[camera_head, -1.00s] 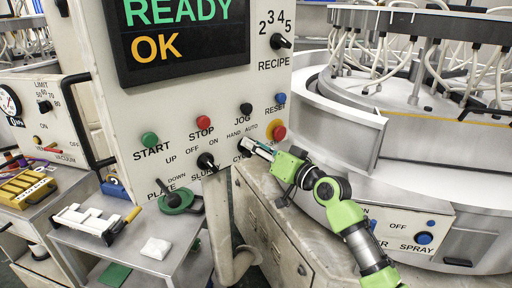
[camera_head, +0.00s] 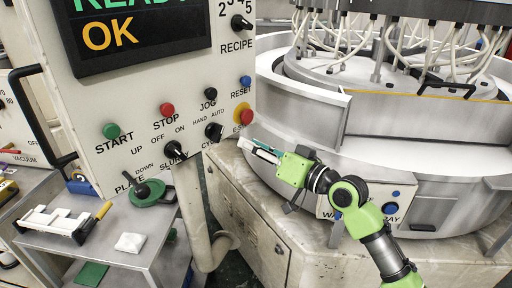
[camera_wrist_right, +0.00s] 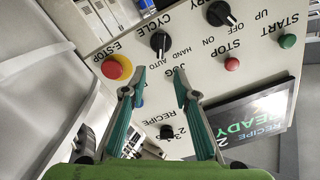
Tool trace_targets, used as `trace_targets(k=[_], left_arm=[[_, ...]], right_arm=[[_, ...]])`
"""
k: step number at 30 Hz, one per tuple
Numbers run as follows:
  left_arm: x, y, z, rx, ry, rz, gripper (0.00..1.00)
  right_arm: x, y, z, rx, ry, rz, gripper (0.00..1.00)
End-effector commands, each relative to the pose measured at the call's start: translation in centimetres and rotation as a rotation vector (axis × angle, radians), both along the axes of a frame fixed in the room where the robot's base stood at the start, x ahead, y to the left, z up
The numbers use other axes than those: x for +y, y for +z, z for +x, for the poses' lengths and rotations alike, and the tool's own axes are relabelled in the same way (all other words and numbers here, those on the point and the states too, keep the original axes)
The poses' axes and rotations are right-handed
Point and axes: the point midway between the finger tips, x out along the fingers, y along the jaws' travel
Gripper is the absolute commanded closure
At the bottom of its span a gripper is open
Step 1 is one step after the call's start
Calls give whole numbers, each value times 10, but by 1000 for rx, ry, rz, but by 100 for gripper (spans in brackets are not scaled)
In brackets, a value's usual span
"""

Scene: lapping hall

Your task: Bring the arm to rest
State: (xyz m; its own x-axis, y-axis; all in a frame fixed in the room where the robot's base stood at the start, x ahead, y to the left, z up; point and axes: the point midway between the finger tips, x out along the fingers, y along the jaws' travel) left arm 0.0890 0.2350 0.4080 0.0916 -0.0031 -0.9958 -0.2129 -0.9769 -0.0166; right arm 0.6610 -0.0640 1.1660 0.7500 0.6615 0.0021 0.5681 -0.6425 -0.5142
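My right arm (camera_head: 352,205), green and black, comes in from the lower right in the head view. Its right gripper (camera_head: 246,147) is just right of the control panel, apart from the black cycle knob (camera_head: 213,131) and the red-and-yellow emergency stop (camera_head: 242,114). In the right wrist view the gripper (camera_wrist_right: 160,82) has its two teal fingers spread, with nothing between them. The panel face, with the cycle knob (camera_wrist_right: 160,43) and the emergency stop (camera_wrist_right: 117,67), appears upside down beyond them. My left gripper is not in view.
The panel (camera_head: 140,95) has a lit display (camera_head: 140,35). The round lapping machine (camera_head: 340,130) with hoses stands behind and right of the arm. A grey side table (camera_head: 100,252) at lower left holds a white rack (camera_head: 57,222), a green round tool (camera_head: 150,192) and a white cloth (camera_head: 130,242).

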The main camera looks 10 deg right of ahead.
Motion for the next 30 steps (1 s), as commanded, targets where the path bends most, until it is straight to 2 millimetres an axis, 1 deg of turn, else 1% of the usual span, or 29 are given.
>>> trace_targets(k=[4, 13, 15, 17, 20, 21, 23, 24, 26, 27, 29, 30], left_arm=[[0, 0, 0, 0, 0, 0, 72], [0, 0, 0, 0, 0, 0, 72], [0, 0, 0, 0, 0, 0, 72], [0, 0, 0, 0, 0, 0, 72], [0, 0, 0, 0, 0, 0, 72], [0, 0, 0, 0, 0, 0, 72], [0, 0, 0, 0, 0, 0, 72], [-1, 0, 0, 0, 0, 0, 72], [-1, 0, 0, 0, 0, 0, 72], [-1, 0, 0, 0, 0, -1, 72], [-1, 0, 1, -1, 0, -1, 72], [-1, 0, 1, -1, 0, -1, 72]], right_arm=[[-4, 0, -6, 1, 1, -1, 72], [-5, -2, -5, 3, -2, -1, 72], [-8, -12, -2, 16, -14, -5, 72], [-14, -31, 4, 39, -38, -16, 72], [-31, -83, 18, 103, -101, -48, 72], [-39, -110, 22, 135, -130, -67, 72], [-52, -155, 26, 186, -176, -102, 72], [-61, -185, 26, 220, -205, -127, 72], [-73, -230, 22, 270, -241, -168, 72], [-81, -260, 17, 302, -263, -197, 72], [-92, -303, 7, 352, -291, -242, 72], [-100, -332, -2, 385, -308, -272, 72]])
